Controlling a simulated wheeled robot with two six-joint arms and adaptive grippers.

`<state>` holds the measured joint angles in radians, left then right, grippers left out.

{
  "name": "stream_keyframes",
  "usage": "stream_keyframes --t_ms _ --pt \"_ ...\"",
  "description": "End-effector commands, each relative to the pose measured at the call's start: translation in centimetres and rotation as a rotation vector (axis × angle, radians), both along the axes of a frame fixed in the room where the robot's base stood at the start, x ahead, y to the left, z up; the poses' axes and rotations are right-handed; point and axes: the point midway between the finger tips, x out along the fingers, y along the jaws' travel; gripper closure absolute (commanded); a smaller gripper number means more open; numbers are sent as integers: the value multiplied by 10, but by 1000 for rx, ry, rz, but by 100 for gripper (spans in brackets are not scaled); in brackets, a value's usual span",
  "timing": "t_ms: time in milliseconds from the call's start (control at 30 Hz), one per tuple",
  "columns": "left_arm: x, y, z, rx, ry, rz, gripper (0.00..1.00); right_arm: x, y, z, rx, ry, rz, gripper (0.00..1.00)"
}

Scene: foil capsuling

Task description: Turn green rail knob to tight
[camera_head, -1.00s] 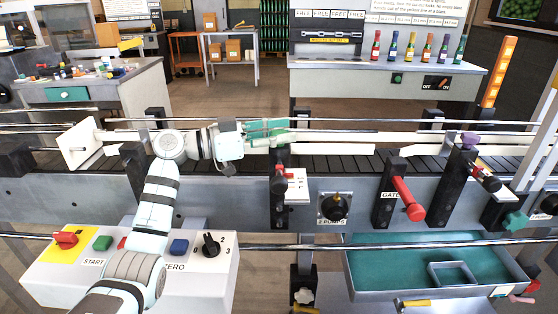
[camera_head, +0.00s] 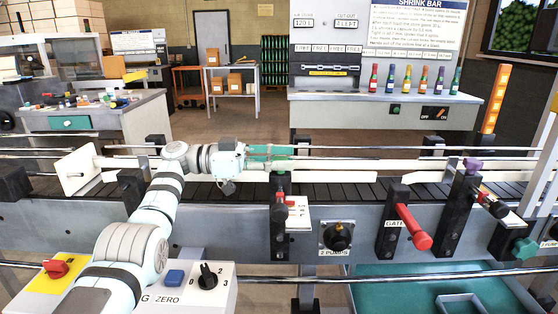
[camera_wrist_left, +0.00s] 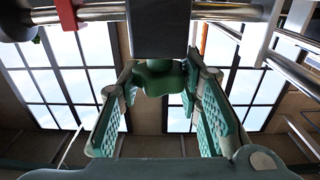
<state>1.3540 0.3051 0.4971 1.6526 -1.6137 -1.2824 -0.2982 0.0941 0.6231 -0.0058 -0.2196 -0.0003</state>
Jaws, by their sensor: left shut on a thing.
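My left gripper (camera_head: 272,158) reaches across the conveyor from the left, its green fingers at the back of a black rail post (camera_head: 278,215). In the left wrist view the gripper (camera_wrist_left: 163,95) has its two green pads on either side of a dark green lobed knob (camera_wrist_left: 160,78), which sits on a dark block. The pads are shut on the knob. My right gripper is not in view.
A red-handled gate lever (camera_head: 413,228) and another green knob (camera_head: 525,248) are to the right. Long rails (camera_head: 340,164) run along the conveyor close to the gripper. A control box (camera_head: 190,290) with a black selector and a teal-lined tray (camera_head: 400,293) are in front.

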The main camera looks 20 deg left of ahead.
Motion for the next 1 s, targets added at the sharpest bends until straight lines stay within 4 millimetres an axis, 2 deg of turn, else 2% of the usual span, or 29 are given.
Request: stream_keyframes --t_ms 133,167,267,300,800,1000 --pt "0 -1 -2 2 5 -2 96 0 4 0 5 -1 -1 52" --pt "0 -1 -2 3 5 -2 65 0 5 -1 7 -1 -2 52" --pt "0 0 -2 2 5 -1 49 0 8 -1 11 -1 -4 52" --pt "0 0 -2 2 4 -1 47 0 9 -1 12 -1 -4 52" --pt "0 1 -2 2 1 5 47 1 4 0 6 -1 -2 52" --pt "-1 0 -2 5 -1 59 47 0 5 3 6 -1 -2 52"
